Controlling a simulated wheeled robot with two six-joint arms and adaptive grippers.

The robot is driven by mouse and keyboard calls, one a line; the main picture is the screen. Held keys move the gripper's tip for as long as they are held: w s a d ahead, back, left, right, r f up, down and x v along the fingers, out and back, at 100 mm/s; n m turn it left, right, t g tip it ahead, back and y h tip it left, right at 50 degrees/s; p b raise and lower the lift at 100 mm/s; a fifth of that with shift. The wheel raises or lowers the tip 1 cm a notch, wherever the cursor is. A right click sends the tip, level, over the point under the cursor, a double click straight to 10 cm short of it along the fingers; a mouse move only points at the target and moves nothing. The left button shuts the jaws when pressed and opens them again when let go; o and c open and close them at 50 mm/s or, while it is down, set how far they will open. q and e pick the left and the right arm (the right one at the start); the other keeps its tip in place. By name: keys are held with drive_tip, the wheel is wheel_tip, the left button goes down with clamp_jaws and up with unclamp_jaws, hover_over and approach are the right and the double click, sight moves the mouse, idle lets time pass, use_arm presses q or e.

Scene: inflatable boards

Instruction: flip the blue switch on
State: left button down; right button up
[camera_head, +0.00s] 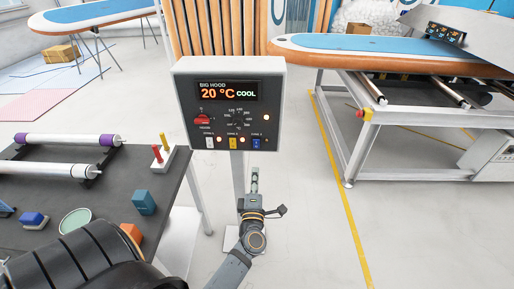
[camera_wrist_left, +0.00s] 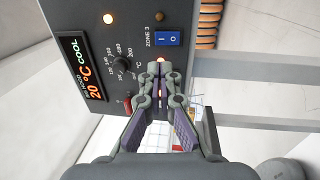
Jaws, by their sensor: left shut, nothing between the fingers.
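The blue switch (camera_head: 256,144) is the rightmost of three rocker switches along the bottom of the grey control box (camera_head: 180,105). In the left wrist view the blue switch (camera_wrist_left: 168,39) sits beside the "ZONE 3" label, with I and O marks. I cannot tell which way it is tilted. My left gripper (camera_head: 254,172) is below the box in the head view. In the left wrist view its fingertips (camera_wrist_left: 160,70) are together, empty, and close to the switch, apparently just short of it. My right gripper is not in view.
A white switch (camera_head: 210,143) and a yellow switch (camera_head: 233,143) sit left of the blue one, with small lit lamps nearby. A dark table (camera_head: 110,195) with rollers and blocks stands left.

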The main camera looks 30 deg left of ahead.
use_arm(q)
drive_tip(key=p, duration=0.2)
approach(257, 142)
drive_tip(key=x, duration=0.5)
drive_tip(key=shift+w+a+r, duration=0.1)
drive_tip(key=shift+w+a, duration=0.05)
drive_tip(key=shift+w, duration=0.05)
drive_tip(key=shift+w+a, duration=0.35)
drive_tip(key=shift+w, duration=0.25)
drive_tip(key=p, duration=0.2)
drive_tip(key=r+p, duration=0.1)
drive_tip(key=p, duration=0.1)
drive_tip(key=shift+w+a+r+g, duration=0.1)
drive_tip(key=shift+w+r+g, duration=0.1)
drive_tip(key=shift+w+g, duration=0.1)
drive_tip(key=shift+s+f+b, duration=0.1)
drive_tip(key=shift+f+b, duration=0.35)
drive_tip(key=shift+f, duration=0.15)
